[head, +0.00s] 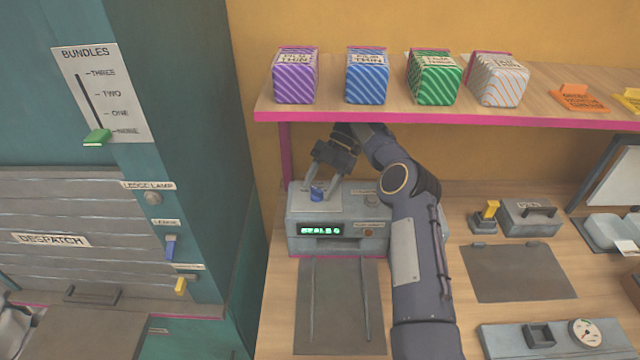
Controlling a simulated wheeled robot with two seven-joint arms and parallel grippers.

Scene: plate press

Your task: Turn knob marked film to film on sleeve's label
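A grey box machine (345,243) stands on the bench with a lit green display (321,230), its text too small to read surely. No sleeve label is clearly readable. My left gripper does not show.
A shelf (380,112) above holds purple (295,77), blue (367,77), green (434,80) and white striped (497,80) packs. A dark mat (518,272) and a grey box (529,219) lie to the right. A teal cabinet (180,60) stands left.

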